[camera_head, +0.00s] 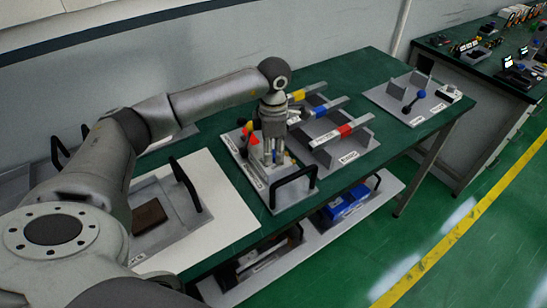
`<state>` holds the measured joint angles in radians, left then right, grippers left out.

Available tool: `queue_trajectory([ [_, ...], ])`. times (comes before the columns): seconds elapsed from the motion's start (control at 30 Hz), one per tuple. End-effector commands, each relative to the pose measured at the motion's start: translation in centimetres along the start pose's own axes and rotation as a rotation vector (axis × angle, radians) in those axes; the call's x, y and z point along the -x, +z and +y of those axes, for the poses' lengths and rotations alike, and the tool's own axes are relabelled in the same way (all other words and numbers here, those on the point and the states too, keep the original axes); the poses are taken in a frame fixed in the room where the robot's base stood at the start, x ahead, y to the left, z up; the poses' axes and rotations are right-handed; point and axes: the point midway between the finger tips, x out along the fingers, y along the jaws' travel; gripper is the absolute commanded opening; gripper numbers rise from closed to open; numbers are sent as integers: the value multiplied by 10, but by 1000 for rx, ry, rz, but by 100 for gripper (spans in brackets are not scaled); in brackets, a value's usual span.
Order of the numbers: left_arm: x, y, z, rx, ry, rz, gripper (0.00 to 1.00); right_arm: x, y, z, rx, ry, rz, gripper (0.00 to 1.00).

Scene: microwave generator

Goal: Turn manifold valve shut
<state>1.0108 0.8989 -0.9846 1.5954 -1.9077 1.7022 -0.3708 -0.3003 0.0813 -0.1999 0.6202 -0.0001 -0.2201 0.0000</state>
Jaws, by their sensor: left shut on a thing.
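A grey manifold board (252,172) with labels on its front edge sits on the green bench. A small red part (254,139) and a yellow part stand on it, beside my gripper. My left gripper (274,158) points down over the board. Its fingers are shut on a small part low on the board, in the place of the manifold valve. The fingers hide most of that part, so its angle cannot be told. My right gripper is not in view.
A black handle (293,183) rises at the board's front, close to my gripper. Right of it stands a rack with yellow, blue and red-marked bars (345,131). A grey plate with a blue-knobbed lever (420,94) lies farther right. A white tray (222,208) is at left.

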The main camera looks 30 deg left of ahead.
Motion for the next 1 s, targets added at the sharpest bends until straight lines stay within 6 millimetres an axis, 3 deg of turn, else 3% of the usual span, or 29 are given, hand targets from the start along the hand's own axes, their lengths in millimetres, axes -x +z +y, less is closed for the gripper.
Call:
queue_trajectory([
  [0.03, -3, 0, 1, -43, 4, -3, 5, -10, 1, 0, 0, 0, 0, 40],
  [0.4, -2, 0, 0, -372, 4, -2, 5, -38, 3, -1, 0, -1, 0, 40],
  [0.7, 0, 0, -1, -554, 3, -2, 5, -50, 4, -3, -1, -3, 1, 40],
  [1.0, 1, 0, -2, -629, 2, -2, 5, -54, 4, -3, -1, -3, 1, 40],
])
